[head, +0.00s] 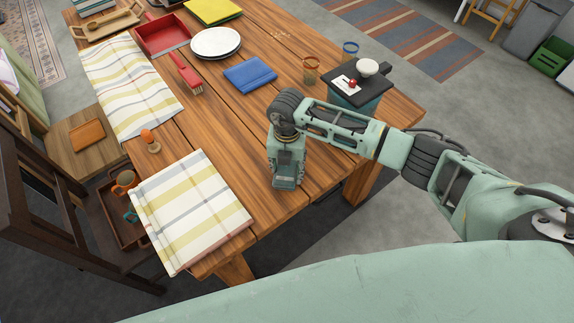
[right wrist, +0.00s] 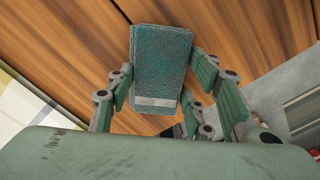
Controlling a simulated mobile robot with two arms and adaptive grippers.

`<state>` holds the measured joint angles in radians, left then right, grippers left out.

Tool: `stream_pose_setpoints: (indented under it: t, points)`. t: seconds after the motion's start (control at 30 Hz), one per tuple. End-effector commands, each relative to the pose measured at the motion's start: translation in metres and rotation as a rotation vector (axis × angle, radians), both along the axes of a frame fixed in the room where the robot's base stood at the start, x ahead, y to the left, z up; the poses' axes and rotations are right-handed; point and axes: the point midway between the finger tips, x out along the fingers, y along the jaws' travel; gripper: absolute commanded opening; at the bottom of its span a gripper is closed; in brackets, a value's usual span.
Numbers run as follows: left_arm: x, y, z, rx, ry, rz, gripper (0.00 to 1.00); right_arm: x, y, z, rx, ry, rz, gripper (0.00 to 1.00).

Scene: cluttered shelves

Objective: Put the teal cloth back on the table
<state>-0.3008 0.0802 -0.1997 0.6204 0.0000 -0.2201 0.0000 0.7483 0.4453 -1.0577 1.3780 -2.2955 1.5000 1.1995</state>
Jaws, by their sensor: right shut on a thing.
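My right gripper (head: 287,180) points down over the near right part of the wooden table (head: 225,118). In the right wrist view its fingers are shut on the teal cloth (right wrist: 162,65), a folded textured piece with a pale label strip at its lower end. Table planks lie behind the cloth; whether it touches them I cannot tell. In the head view the cloth is hidden by the gripper. My left gripper is not in view.
A striped cloth (head: 188,211) overhangs the near left edge. A blue cloth (head: 250,74), red brush (head: 188,76), white plates (head: 216,42) and red tray (head: 162,36) lie farther back. Bare wood surrounds the gripper.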

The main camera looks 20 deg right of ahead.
Motion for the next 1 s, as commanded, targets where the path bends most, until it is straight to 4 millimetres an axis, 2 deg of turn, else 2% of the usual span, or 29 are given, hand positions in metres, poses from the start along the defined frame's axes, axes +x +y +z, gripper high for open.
stream_pose_setpoints:
  t: [0.07,0.1,0.3,0.6,0.73,0.87,1.0]
  points:
    - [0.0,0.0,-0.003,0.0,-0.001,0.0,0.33,0.0,0.0,-0.003,0.0,0.0,0.0,0.18]
    - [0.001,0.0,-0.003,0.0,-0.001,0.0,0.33,0.0,0.0,-0.003,0.0,0.0,0.0,0.48]
    - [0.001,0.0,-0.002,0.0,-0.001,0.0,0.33,0.0,0.0,-0.002,0.0,0.0,0.0,0.66]
    - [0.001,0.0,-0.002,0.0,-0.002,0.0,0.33,0.0,0.0,-0.002,0.0,0.0,0.0,0.66]
    - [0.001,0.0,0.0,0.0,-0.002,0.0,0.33,0.001,0.0,0.005,0.0,-0.001,0.0,0.66]
    - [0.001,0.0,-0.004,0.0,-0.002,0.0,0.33,0.001,0.0,0.026,0.001,-0.004,0.001,0.66]
    - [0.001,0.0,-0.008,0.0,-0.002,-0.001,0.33,0.002,0.0,0.056,0.002,-0.006,0.002,0.66]
